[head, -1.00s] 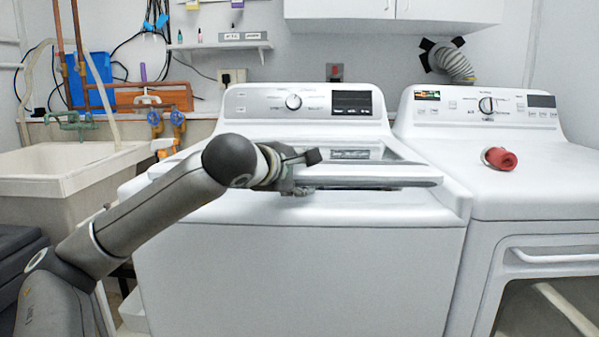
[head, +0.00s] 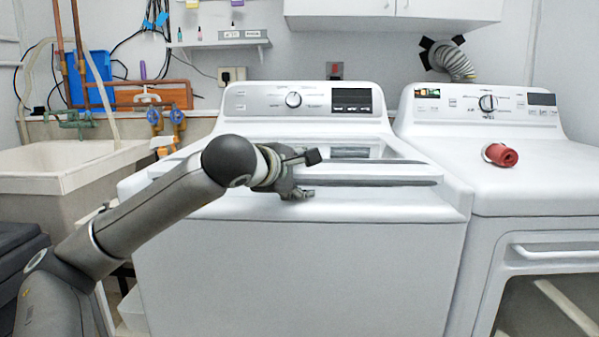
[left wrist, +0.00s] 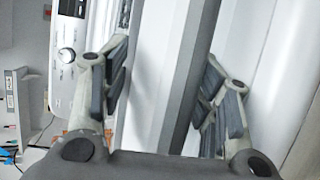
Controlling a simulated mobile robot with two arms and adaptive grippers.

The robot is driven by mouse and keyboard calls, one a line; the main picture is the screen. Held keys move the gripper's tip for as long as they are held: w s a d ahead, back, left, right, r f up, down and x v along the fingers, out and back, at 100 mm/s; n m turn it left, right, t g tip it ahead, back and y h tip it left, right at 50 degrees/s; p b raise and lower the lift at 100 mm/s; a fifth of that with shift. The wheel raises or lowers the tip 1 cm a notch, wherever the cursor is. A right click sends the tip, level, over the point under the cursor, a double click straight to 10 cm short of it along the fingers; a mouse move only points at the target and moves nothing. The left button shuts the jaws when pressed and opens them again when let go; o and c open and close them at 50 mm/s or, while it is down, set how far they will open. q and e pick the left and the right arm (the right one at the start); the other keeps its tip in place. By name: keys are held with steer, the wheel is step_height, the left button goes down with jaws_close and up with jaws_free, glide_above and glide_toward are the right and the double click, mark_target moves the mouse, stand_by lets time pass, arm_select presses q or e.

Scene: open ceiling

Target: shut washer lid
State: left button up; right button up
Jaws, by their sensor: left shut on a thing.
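The white washer (head: 320,270) stands in the middle of the head view. Its lid (head: 385,173) is tilted low over the top, with dark strips along its front edge and an opening visible behind it. My left gripper (head: 310,175) is at the left part of that edge, one finger above and one below, shut on the lid. In the left wrist view the gripper (left wrist: 165,65) has the lid's grey edge (left wrist: 188,85) between its widely spaced fingers; contact at the pads is hard to see. My right gripper is not in view.
A white dryer (head: 540,190) stands close on the right with a red roll-like object (head: 501,155) on top. A utility sink (head: 60,185) is at the left. A wall cabinet (head: 400,8) hangs above. The washer's control panel (head: 255,101) rises behind the lid.

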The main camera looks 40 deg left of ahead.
arm_select(q)
steer(key=shift+f, duration=0.5)
steer(key=shift+s+d+r, duration=0.2)
steer(key=shift+s, duration=0.35)
steer(key=v, duration=0.5)
steer(key=shift+s+r, duration=0.2)
steer(key=shift+r, duration=0.2)
steer(key=shift+v, duration=0.75)
steer(key=shift+r, duration=0.1)
